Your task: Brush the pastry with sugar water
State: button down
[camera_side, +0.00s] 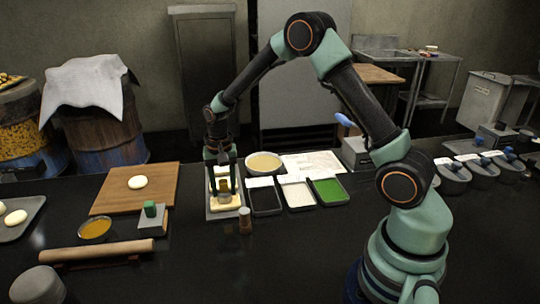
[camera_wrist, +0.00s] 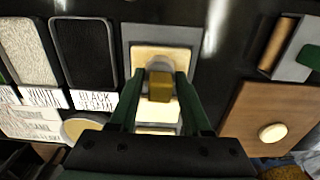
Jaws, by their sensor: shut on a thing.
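My gripper (camera_side: 224,190) points down over a small grey tray (camera_wrist: 128,40) with cream-coloured pieces (camera_wrist: 160,52). Its fingers are shut on a small ochre and grey piece, which looks like the brush (camera_wrist: 160,88); it is in line with the tray, and whether it touches is unclear. A pale round pastry (camera_side: 138,182) sits on the wooden board (camera_side: 110,200) to the left; it also shows in the wrist view (camera_wrist: 272,134). A bowl of amber liquid (camera_side: 95,228) stands in front of the board, and a wide bowl of pale yellow liquid (camera_side: 264,162) behind my gripper. Which is sugar water is unclear.
Black (camera_side: 264,198), white (camera_side: 297,193) and green (camera_side: 328,190) trays line up right of my gripper. A small jar (camera_side: 245,220) stands close in front. The front middle counter is clear.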

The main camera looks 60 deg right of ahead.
jog(key=shift+a+f, duration=0.1)
jog(key=shift+a, duration=0.05)
jog(key=shift+w+a, duration=1)
jog(key=shift+w, duration=0.1)
notch_tip(320, 180, up, 6)
dwell(0.5)
dwell(0.5)
